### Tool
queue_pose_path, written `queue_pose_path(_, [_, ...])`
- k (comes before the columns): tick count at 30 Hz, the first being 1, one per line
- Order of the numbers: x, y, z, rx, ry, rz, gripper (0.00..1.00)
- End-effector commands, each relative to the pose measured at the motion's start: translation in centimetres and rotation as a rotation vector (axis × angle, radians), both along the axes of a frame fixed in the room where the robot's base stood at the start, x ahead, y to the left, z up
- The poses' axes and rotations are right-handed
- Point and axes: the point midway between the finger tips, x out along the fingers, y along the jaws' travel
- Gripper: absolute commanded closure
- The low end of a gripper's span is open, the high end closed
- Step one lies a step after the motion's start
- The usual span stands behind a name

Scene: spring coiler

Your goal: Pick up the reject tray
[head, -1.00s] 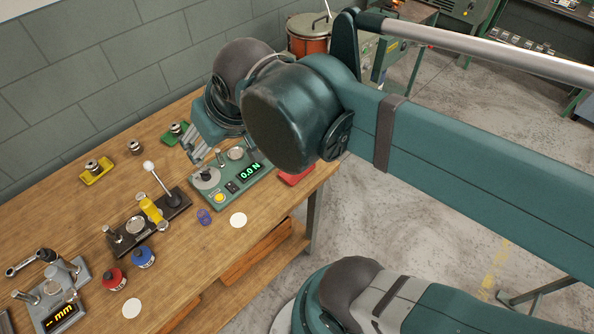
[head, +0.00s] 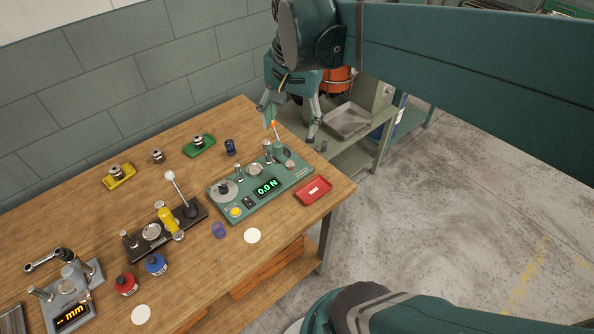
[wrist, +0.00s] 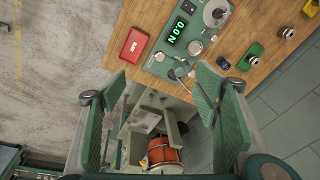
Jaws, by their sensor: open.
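The red tray (head: 313,191) lies flat near the right front corner of the wooden bench, with small white lettering on it. It also shows in the wrist view (wrist: 134,45), beyond the fingertips and left of centre. My gripper (head: 291,118) hangs fingers down by the right end of the bench, behind the tray, and is clearly apart from it. In the wrist view my gripper (wrist: 158,82) has its two green-padded fingers spread wide with nothing between them.
A green force tester (head: 262,187) with a lit display and upright posts stands just left of the tray. A grey metal bin (head: 348,120) and an orange drum (head: 337,80) are beyond the bench end. A white disc (head: 252,236) lies near the front edge.

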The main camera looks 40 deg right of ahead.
Motion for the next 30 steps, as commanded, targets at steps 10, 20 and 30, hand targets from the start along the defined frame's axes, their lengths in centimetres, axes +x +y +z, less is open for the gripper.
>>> queue_pose_path(10, [-0.9, -6.1, -0.2, 0.083, 0.107, -0.338, 0.39])
queue_pose_path(20, [-1.7, -8.9, -1.5, 0.120, 0.161, -0.501, 0.39])
queue_pose_path(30, [-1.6, -8.8, -7.6, 0.119, 0.160, -0.498, 0.39])
